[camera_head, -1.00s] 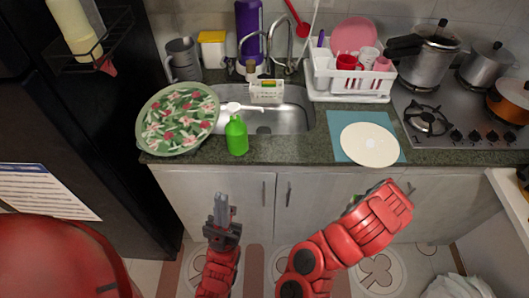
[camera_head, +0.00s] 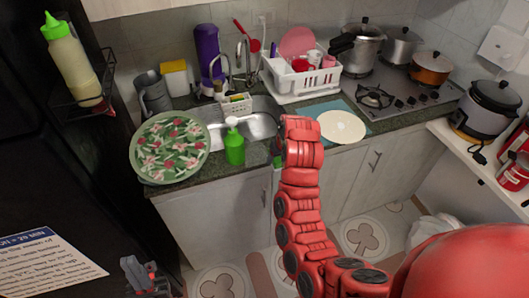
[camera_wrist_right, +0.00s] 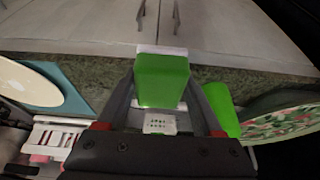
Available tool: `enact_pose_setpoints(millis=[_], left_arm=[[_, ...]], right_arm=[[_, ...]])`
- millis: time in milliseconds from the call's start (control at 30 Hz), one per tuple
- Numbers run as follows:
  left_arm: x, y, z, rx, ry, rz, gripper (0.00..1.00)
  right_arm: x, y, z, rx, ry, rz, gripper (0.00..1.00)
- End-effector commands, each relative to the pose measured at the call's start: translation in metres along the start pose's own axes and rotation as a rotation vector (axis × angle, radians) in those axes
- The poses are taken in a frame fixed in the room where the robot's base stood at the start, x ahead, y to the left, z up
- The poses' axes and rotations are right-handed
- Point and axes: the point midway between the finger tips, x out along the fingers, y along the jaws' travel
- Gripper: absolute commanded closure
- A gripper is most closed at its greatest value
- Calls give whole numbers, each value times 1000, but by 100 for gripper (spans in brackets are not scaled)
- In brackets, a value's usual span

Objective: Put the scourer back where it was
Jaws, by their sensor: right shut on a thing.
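The green scourer (camera_wrist_right: 162,80) is between the fingers of my right gripper (camera_wrist_right: 163,95) in the right wrist view, with a pale edge on its far side. My right gripper is shut on it. In the head view my right gripper (camera_head: 281,148) is at the counter's front edge, right of the green bottle; my red arm hides most of the scourer. A white caddy (camera_head: 236,109) stands by the sink and has small items in it; it also shows in the right wrist view (camera_wrist_right: 160,124). My left gripper (camera_head: 140,275) is low at the bottom left, away from the counter; its jaw gap is unclear.
A green bottle (camera_head: 235,150) stands at the front of the sink (camera_head: 262,125). A floral plate (camera_head: 170,148) is left of it. A white plate (camera_head: 341,127) lies on a blue mat to the right. A dish rack (camera_head: 300,85) stands behind.

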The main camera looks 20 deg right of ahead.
Motion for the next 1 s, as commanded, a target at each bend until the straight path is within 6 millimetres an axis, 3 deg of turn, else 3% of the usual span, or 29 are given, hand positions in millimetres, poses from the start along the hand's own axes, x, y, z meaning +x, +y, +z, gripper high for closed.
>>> enact_pose_setpoints(millis=[200, 600, 1000], left_arm=[[15, -1, -3, 0, 1, 0, 100], [32, -2, -6, 0, 1, 0, 100], [37, -2, -7, 0, 1, 0, 100]], right_arm=[[12, -4, -32, -1, -7, -1, 85], [37, -10, -76, -6, -3, 2, 85], [47, -12, -90, -1, -3, 0, 85]])
